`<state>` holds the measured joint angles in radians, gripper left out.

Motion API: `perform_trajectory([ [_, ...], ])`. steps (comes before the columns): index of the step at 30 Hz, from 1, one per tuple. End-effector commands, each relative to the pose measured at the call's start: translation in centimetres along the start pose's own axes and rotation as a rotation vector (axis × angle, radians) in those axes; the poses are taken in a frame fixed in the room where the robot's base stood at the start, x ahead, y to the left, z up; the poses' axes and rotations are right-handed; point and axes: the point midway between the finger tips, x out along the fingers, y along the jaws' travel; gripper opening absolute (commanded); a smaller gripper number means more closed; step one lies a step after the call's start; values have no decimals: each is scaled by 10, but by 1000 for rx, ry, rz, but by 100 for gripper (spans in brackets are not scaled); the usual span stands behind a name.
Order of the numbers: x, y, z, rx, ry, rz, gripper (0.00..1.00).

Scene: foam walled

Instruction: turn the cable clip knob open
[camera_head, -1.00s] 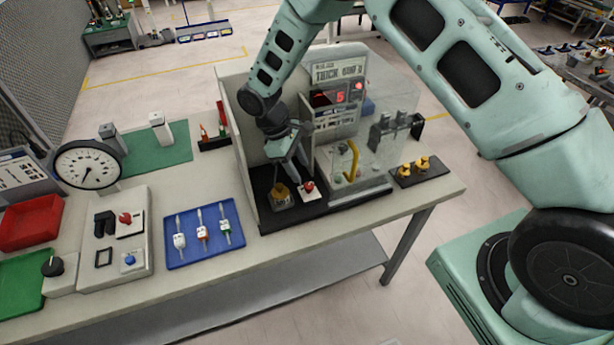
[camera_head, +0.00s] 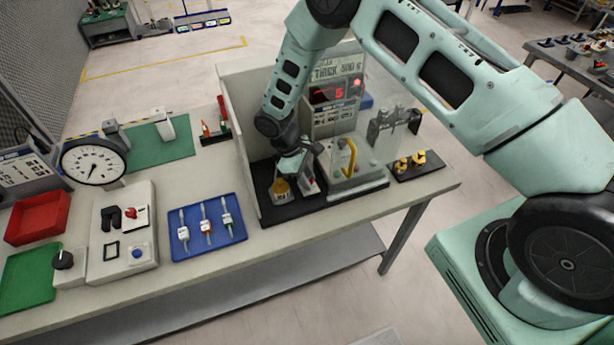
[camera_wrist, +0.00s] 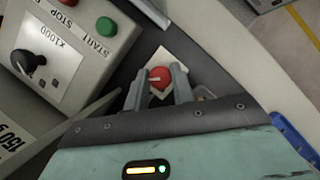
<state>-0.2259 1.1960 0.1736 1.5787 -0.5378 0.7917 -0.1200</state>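A red knob (camera_wrist: 160,77) with a pale pointer line sits on a white square plate (camera_wrist: 159,63) in the wrist view. In the head view a bit of the white plate (camera_head: 309,187) shows inside the walled booth, mostly hidden by my gripper. My gripper (camera_wrist: 161,70) points down at it, one finger on each side of the knob. The fingers are apart, with the knob between them; I cannot tell whether either touches it. No cable clip can be made out.
A grey control box (camera_wrist: 62,50) with a black dial and buttons is close by in the wrist view. The booth's wall (camera_head: 240,140) and a clear panel (camera_head: 348,160) flank the arm.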

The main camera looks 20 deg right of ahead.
Motion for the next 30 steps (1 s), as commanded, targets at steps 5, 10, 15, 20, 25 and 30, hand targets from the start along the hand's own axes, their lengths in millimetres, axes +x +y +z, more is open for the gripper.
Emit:
perform_trajectory([
  [5,0,0,0,-7,0,3,2],
  [10,1,0,-1,-47,0,20,2],
  [15,2,-1,-1,-138,0,58,2],
  [20,2,-1,-2,-260,0,110,2],
  [25,2,-2,-1,-410,-1,172,2],
  [30,2,-3,0,-560,0,234,2],
])
